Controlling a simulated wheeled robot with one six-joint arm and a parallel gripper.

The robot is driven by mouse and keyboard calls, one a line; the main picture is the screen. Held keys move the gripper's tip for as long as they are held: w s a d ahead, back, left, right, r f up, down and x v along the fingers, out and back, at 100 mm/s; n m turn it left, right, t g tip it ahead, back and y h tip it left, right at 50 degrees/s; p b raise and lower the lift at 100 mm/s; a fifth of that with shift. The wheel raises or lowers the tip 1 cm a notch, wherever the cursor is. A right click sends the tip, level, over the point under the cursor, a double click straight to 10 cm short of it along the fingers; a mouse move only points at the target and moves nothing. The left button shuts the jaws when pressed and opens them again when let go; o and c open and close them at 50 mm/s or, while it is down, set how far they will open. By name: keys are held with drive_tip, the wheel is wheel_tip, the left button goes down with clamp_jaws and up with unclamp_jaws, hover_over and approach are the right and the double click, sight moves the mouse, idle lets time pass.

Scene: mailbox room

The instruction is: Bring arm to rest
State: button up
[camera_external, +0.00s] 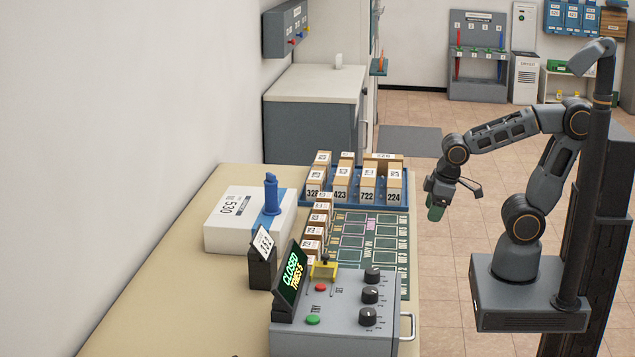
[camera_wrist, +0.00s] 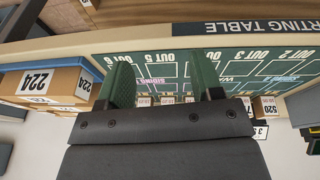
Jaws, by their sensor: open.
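My gripper (camera_external: 438,205) hangs at the end of my bent arm, just right of the sorting table's edge, in the external view. In the wrist view its two green-padded fingers (camera_wrist: 165,85) stand apart with nothing between them. The sorting table (camera_external: 180,215) lies left of the gripper, with a green marked mat (camera_external: 365,237) on it. The wrist view shows the mat (camera_wrist: 228,65) beyond the fingers. The gripper is apart from the table and the boxes.
Numbered boxes (camera_external: 340,185) stand in a blue tray (camera_external: 318,199) at the table's far end. A white box (camera_external: 225,235) with a blue-handled stamp (camera_external: 271,195) lies left. A grey control box (camera_external: 340,325) showing "CLOSED" stands in front. Floor right of the table (camera_external: 455,290) is clear.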

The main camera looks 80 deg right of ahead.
drive_tip(key=shift+s+a+m+y, duration=0.3)
drive_tip(key=shift+a+m+y, duration=0.2)
drive_tip(key=shift+a, duration=0.05)
drive_tip(key=shift+r, duration=0.1)
wheel_tip(320, 180, up, 8)
drive_tip(key=p, duration=0.7)
drive_tip(key=shift+t, duration=0.3)
drive_tip(key=shift+s+r, duration=0.1)
